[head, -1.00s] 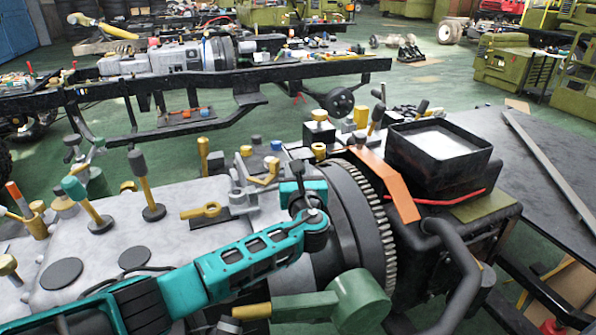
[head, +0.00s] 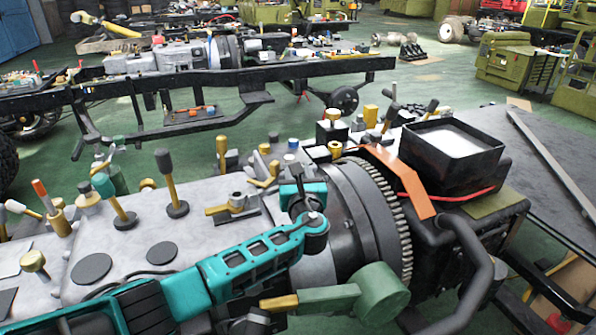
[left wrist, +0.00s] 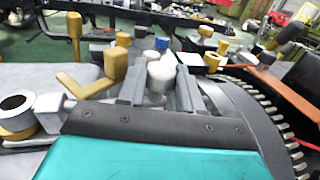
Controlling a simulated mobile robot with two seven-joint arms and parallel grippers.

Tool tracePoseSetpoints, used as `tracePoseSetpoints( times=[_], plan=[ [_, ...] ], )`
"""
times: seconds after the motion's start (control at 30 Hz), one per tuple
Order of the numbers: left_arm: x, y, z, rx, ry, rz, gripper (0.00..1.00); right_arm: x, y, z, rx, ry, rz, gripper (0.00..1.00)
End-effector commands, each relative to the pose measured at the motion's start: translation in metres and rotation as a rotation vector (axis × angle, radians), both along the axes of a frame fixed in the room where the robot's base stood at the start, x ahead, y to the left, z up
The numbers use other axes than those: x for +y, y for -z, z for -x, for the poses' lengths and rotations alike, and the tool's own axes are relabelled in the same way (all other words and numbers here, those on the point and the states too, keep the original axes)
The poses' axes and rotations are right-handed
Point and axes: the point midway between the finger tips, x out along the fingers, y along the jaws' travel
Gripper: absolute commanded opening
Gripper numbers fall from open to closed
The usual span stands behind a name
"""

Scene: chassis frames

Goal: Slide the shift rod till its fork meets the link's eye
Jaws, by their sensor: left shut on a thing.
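The brass link (head: 214,210) lies on the grey gearbox cover, left of my left gripper (head: 300,182) in the head view. The shift rod's grey ring-like fork end (head: 237,197) overlaps the link's eye; it also shows at the left edge of the left wrist view (left wrist: 16,104). I cannot tell how exactly they line up. My left gripper's two dark fingers (left wrist: 158,72) are shut around a pale grey upright post (left wrist: 160,76), apparently on the shift rod. A bent brass piece (left wrist: 95,80) stands left of the fingers. My right gripper is not in view.
A toothed flywheel ring (head: 390,215) stands close right of my left gripper. Upright levers (head: 170,185) rise from the cover at left. A green cylinder (head: 383,290) sits in front. A black box (head: 450,160) and an orange strip (head: 405,185) lie beyond the flywheel.

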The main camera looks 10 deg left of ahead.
Motion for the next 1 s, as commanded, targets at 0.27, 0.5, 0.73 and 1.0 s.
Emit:
tracePoseSetpoints(
  times=[0.27,0.5,0.73,1.0],
  plan=[
    [0.000,0.002,0.001,0.003,-0.001,0.001,0.00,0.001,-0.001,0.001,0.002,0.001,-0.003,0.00],
    [0.000,0.002,0.001,0.003,-0.001,0.000,0.41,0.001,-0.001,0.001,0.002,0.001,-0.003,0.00],
    [0.000,0.001,0.000,0.002,0.000,0.001,0.46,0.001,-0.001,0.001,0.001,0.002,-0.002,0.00],
    [-0.005,0.001,0.015,0.003,0.002,0.001,0.46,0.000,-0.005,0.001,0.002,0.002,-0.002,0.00]
  ],
)
